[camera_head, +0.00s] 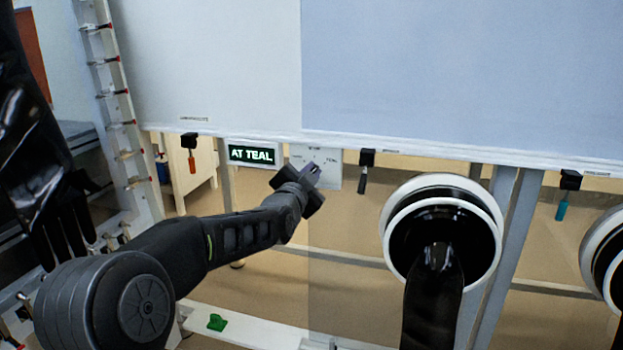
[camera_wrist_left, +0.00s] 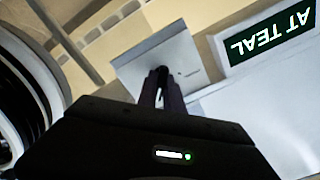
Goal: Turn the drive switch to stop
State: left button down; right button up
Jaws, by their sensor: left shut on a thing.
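The drive switch is a dark knob (camera_wrist_left: 161,72) on a small pale plate (camera_head: 329,161) under the white cabinet front. The plate also shows in the left wrist view (camera_wrist_left: 190,52). My left gripper (camera_head: 312,174) is at the plate, its fingers (camera_wrist_left: 160,88) shut on the knob. The fingers and gripper body hide most of the knob, so its pointer cannot be read. My right gripper is not in view.
Hanging handles in orange (camera_head: 191,160), dark grey (camera_head: 362,178) and teal (camera_head: 562,208) line the cabinet's lower edge. A round glove port (camera_head: 393,226) with a black glove stands right of the plate. A green piece (camera_head: 217,322) lies on the lower white rail.

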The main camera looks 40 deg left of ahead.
pick_arm(q)
jog(key=shift+n+b, duration=0.6)
jog(key=shift+n, duration=0.6)
jog(key=c, duration=1.5)
grip_release()
jog(key=shift+s, duration=0.1)
jog(key=p+v, duration=0.2)
jog(key=v, duration=0.5)
jog(key=shift+s+d, duration=0.15)
jog(key=shift+s, duration=0.15)
